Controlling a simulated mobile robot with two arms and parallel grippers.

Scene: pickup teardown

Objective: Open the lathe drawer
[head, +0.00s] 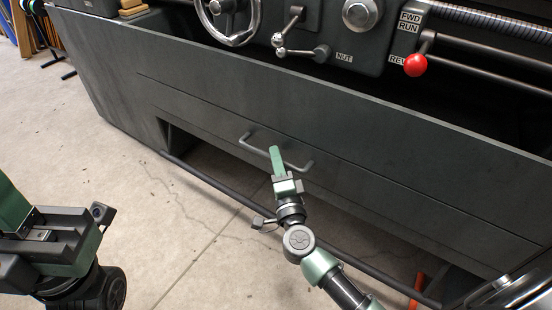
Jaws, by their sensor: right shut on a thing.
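The lathe drawer (360,190) is a long dark grey front panel low on the lathe. It looks flush with the panel around it. Its bar handle (296,166) is near the panel's left part. My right gripper (276,152) is at the middle of the handle, its green fingers shut on the bar and hiding part of it. My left gripper (25,225) is at the lower left, well away from the drawer; its fingertips run out of the picture, so its opening cannot be made out.
A handwheel (232,15), metal levers and a red-knobbed lever (416,65) are on the lathe above the drawer. A dark foot bar (215,183) runs along the lathe's base. The concrete floor (120,180) in front is clear. An orange object (417,290) is at the lower right.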

